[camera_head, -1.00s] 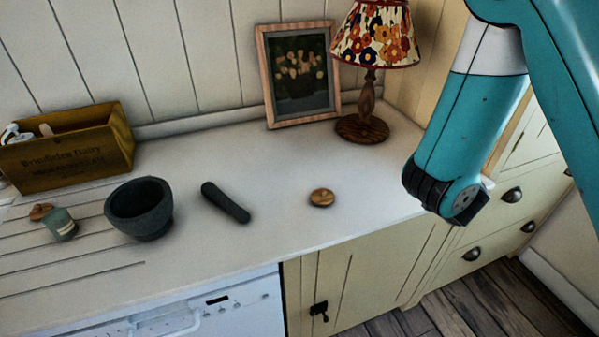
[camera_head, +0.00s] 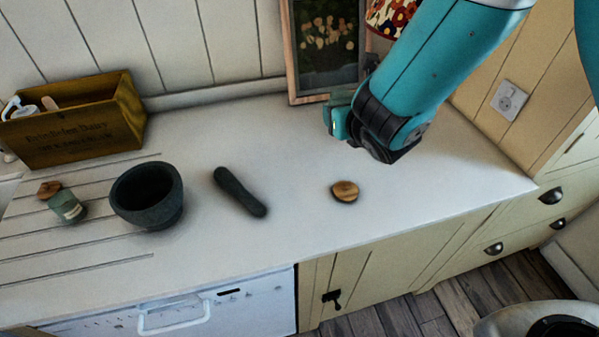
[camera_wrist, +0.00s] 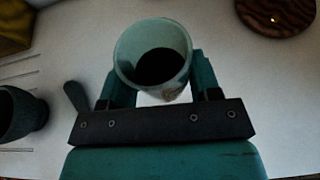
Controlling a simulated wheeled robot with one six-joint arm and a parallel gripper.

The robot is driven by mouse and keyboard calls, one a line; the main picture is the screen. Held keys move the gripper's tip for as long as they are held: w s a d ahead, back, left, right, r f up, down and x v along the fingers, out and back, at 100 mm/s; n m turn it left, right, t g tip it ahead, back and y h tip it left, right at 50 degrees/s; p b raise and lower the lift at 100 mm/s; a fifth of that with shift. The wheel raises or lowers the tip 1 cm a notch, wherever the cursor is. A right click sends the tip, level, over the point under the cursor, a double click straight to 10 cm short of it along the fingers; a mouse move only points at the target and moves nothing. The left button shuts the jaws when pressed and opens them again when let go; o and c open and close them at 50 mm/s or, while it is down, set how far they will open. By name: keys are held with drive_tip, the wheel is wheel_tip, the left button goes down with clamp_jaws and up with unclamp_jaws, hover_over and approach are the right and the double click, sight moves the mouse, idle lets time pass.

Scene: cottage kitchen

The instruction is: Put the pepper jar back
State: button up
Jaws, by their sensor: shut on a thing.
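My gripper (camera_wrist: 155,95) is shut on a pale green, open-topped jar (camera_wrist: 125,62) with dark contents in the wrist view. The jar has no lid on and its mouth faces the wrist camera. In the head view my gripper (camera_head: 338,120) is above the back of the worktop, in front of the picture frame; the held jar is hard to make out there. A round wooden lid (camera_head: 344,191) lies loose on the worktop below and in front of the gripper.
A dark mortar (camera_head: 150,212) and its pestle (camera_head: 240,192) are left of the loose lid. A wooden box (camera_head: 75,135) stands at the back left. A framed picture (camera_head: 300,88) and a lamp (camera_head: 384,15) are behind my arm. The worktop (camera_head: 450,185) at right is clear.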

drive_tip(key=a+r+n+y, duration=0.3)
drive_tip(key=a, duration=0.5)
drive_tip(key=p, duration=0.2)
hover_over(302, 180)
drive_tip(key=shift+g, duration=0.4)
wheel_tip(302, 180, down, 14)
drive_tip(key=shift+f, duration=2.7)
drive_tip(key=shift+f, duration=0.1)
drive_tip(key=o, duration=1)
drive_tip(key=shift+c, duration=0.2)
